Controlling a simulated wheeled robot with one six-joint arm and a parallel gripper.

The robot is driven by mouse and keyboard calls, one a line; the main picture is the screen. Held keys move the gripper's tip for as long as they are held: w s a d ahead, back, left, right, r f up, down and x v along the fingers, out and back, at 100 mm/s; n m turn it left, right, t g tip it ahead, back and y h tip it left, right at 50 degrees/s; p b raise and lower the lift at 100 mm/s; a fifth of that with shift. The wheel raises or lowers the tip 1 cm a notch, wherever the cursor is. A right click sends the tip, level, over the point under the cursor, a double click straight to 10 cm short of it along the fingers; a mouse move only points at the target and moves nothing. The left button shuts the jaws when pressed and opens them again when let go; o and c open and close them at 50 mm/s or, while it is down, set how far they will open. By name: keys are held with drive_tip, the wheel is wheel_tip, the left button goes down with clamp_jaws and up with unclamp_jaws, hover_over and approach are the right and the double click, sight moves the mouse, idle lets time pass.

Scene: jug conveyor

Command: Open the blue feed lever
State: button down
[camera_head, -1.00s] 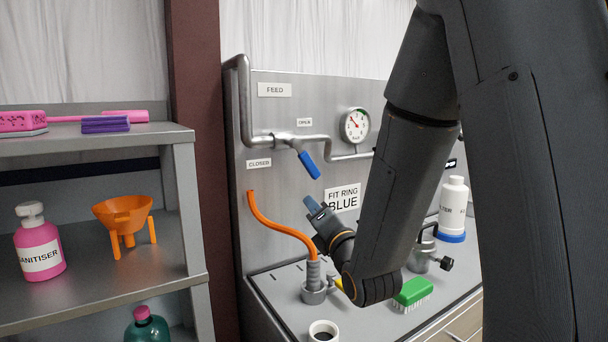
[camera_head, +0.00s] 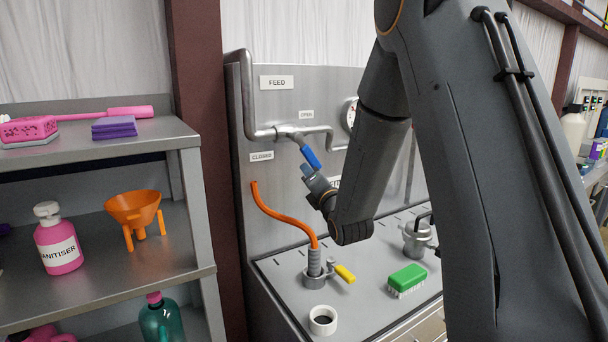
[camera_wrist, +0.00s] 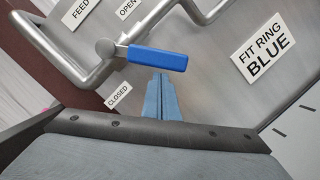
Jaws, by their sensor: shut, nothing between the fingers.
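The blue feed lever (camera_head: 311,158) hangs from the grey pipe on the steel panel, slanting down and to the right, between the OPEN label (camera_head: 306,115) and the CLOSED label (camera_head: 262,156). In the wrist view its blue handle (camera_wrist: 158,58) lies across the picture just beyond my fingertips. My gripper (camera_head: 307,170) is at the lower end of the lever, its blue fingers pointing up toward it. In the wrist view the fingers (camera_wrist: 160,78) are together and empty. I cannot tell whether they touch the handle.
The orange hose (camera_head: 280,216) runs to a fitting with a yellow handle (camera_head: 345,273) below. A green brush (camera_head: 407,279) and a white ring (camera_head: 323,320) are on the bench. The shelf (camera_head: 140,268) with bottle and funnel stands left. The gauge is partly hidden by my arm.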

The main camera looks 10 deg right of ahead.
drive_tip(key=shift+d+r, duration=0.2)
drive_tip(key=shift+d, duration=0.05)
drive_tip(key=shift+w, duration=0.1)
idle(0.4)
